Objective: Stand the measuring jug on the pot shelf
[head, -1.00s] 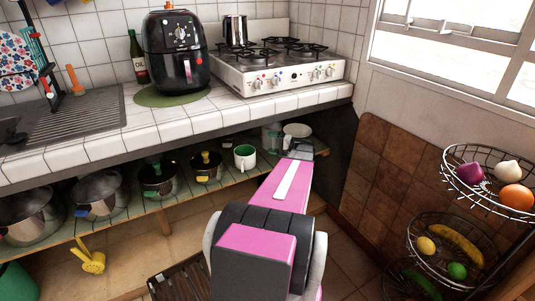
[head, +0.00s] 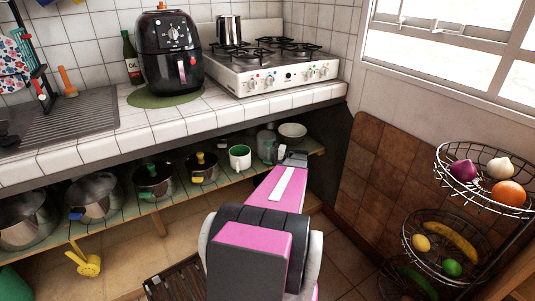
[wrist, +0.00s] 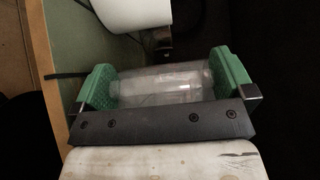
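The measuring jug is a clear vessel in the wrist view (wrist: 165,85), spanning the gap between the green finger pads of my gripper (wrist: 165,80). Both pads appear to touch its sides, so the gripper looks shut on it. In the head view the jug (head: 266,139) is a faint clear shape at the right end of the pot shelf (head: 221,184), beside my gripper (head: 281,150). Its base is hidden, so I cannot tell whether it touches the shelf.
A white mug with a green inside (head: 240,163) stands left of the jug; it also shows in the wrist view (wrist: 135,14). A white bowl (head: 292,132) is to the right. Several pots fill the shelf further left. The tiled counter (head: 225,115) overhangs. A wire fruit rack (head: 485,180) stands at right.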

